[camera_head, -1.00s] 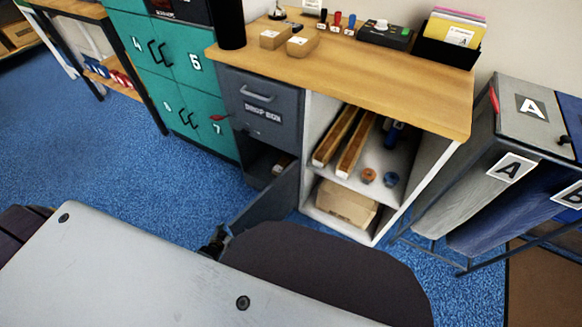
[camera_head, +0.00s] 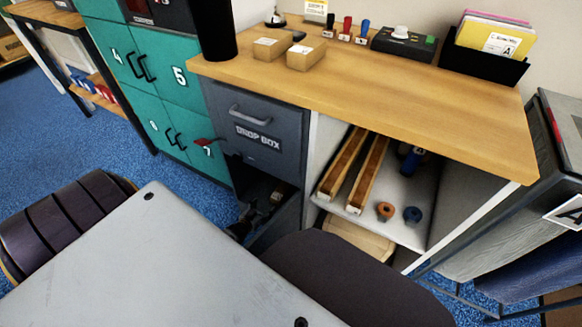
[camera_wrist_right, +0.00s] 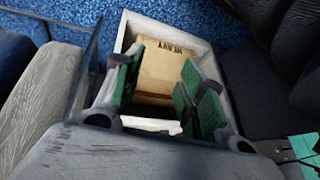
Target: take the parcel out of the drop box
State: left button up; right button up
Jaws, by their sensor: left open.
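The drop box (camera_head: 257,112) is a dark grey cabinet with a labelled upper front and an open lower compartment. Its lower door (camera_head: 276,226) stands open. A small pale brown piece, likely the parcel (camera_head: 277,197), shows inside the dark compartment, mostly hidden. My left gripper (camera_head: 246,213) is open at the mouth of the compartment, in front of that piece and apart from it as far as I can tell. My right gripper (camera_wrist_right: 162,95) is open in the right wrist view, its green pads above a pale open container (camera_wrist_right: 130,32) holding a brown carton (camera_wrist_right: 168,70) with dark lettering.
Teal lockers (camera_head: 160,85) stand left of the drop box. The wooden counter (camera_head: 400,105) above carries two small cartons. A dark rack (camera_head: 490,225) stands farther right.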

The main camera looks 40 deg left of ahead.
aim_at(274, 199)
pick_arm(q)
jog(key=shift+w+r, duration=0.1)
jog(key=shift+w, duration=0.7)
pick_arm(e)
jog(key=shift+w+r, duration=0.1)
jog(key=shift+r, duration=0.2)
pick_arm(q)
jog(key=shift+w, duration=0.1)
pick_arm(e)
jog(key=shift+f, duration=0.1)
pick_arm(q)
jog(key=shift+b+x, duration=1.9)
jog(key=shift+x, duration=1.05)
jog(key=shift+b+x, duration=0.75)
jog(key=shift+x, duration=0.5)
pick_arm(e)
notch_tip(274, 199, down, 9)
jog(key=a+m+t+y, duration=0.1)
jog(key=a+t, duration=0.1)
jog(key=shift+w+r, duration=0.2)
jog(key=shift+w, duration=0.15)
pick_arm(q)
jog(key=shift+w, duration=0.15)
pick_arm(e)
jog(key=shift+f, duration=0.1)
